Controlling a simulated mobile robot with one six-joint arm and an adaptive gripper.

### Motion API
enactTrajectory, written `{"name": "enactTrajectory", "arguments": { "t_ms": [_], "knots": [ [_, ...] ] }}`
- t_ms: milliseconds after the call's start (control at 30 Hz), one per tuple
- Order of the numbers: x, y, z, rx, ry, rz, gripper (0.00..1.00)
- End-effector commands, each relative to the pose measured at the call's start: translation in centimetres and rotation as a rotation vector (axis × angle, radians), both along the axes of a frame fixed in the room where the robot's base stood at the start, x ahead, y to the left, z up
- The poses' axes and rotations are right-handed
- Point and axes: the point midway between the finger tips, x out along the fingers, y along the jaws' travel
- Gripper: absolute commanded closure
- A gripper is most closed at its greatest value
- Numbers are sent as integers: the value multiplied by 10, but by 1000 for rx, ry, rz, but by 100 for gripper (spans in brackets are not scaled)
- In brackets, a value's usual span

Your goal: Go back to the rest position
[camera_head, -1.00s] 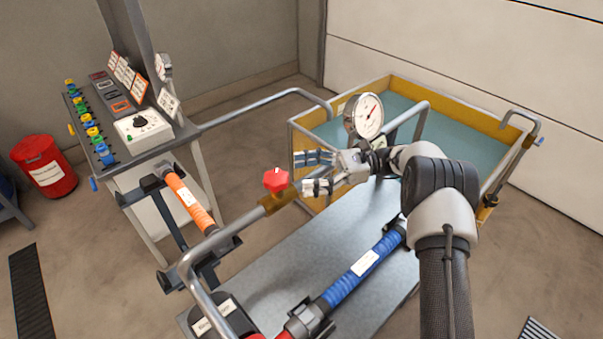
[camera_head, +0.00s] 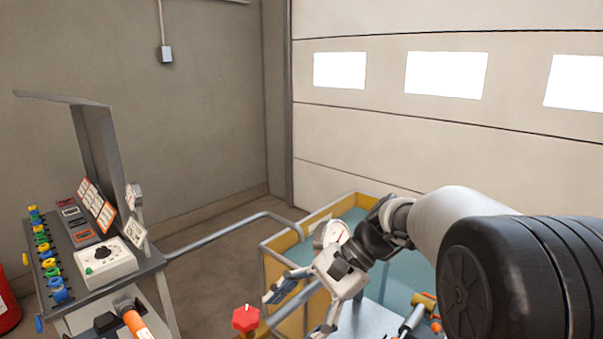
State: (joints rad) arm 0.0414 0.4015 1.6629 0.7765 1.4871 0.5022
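My gripper (camera_head: 294,316) is at the lower middle of the head view, at the end of my raised arm.
A bench with a control box (camera_head: 104,262) and several coloured clips stands at the left. A grey pipe (camera_head: 225,228) runs from it towards the tank. A white door (camera_head: 400,150) closes the back.

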Motion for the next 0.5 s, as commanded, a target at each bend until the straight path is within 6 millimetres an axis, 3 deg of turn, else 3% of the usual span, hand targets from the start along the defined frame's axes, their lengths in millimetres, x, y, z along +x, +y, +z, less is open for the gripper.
{"name": "enactTrajectory", "arguments": {
  "t_ms": [200,500],
  "knots": [
    [-69,-38,20,-216,-278,126,27],
    [-154,-101,17,-521,-636,349,27]
  ]
}}
